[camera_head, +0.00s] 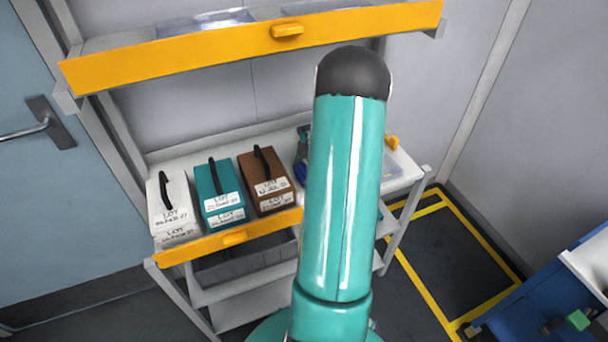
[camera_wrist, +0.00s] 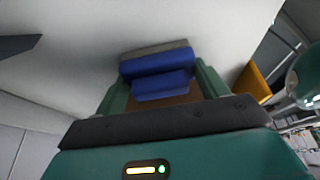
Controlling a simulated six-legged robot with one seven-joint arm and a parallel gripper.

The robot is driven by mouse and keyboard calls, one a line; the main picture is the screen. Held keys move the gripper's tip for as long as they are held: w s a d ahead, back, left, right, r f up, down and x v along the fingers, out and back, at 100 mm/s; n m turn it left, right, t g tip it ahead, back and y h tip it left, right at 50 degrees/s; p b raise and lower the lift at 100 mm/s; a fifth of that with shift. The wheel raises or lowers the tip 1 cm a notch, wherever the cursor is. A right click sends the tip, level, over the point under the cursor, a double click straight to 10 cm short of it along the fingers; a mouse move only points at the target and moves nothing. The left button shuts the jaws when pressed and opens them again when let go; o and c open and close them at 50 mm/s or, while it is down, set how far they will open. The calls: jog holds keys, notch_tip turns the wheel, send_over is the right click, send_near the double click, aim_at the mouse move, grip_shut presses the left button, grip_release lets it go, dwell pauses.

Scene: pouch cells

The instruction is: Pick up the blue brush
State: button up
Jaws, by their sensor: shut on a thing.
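The blue brush (camera_wrist: 158,62) is between the green fingers of my gripper (camera_wrist: 162,82) in the wrist view. My gripper is shut on it. A grey strip runs along the brush's far edge, and a pale surface fills the view beyond it. In the head view my teal arm covers the right middle of the shelf and hides most of the gripper. A small blue patch shows just left of the arm; I cannot tell whether it is the brush.
White (camera_head: 174,212), teal (camera_head: 219,192) and brown (camera_head: 265,182) lot boxes with black handles stand on the lower shelf (camera_head: 200,150). An orange-edged upper shelf (camera_head: 180,62) hangs above. A blue cart (camera_head: 555,290) is at the lower right. Yellow-lined floor (camera_head: 455,260) lies clear.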

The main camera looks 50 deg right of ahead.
aim_at(301, 169)
jog(key=shift+r, duration=0.55)
notch_tip(301, 169, up, 2)
jog(key=shift+r, duration=0.25)
jog(key=s+a+r, duration=0.9)
jog(key=s, duration=0.1)
jog(key=shift+a+r, duration=0.2)
jog(key=shift+a, duration=0.15)
jog(key=shift+s, duration=0.1)
